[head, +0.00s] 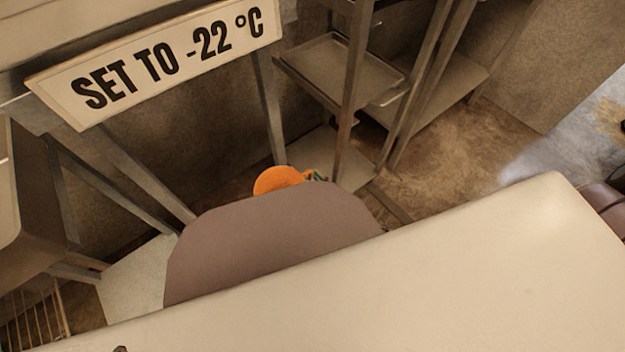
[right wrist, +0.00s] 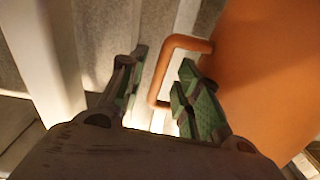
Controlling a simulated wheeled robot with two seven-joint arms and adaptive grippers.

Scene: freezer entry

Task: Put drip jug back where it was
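The orange drip jug (head: 278,180) shows in the head view low among the metal frame legs, partly hidden behind my own arm. In the right wrist view the jug (right wrist: 262,70) fills the right side, with its squared handle (right wrist: 178,42) pointing left. My right gripper (right wrist: 165,56) is open, with its green-padded fingers on either side of the handle's upright bar. I cannot tell whether either finger touches it. In the head view only a bit of the right gripper (head: 316,176) shows, just right of the jug. My left gripper is not in view.
A metal rack with a tray (head: 335,68) stands behind, its legs close to the jug. A "SET TO -22 °C" sign (head: 165,58) hangs at upper left. Brown floor (head: 455,150) is clear right of the rack. A pale post (right wrist: 40,60) stands left of the right gripper.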

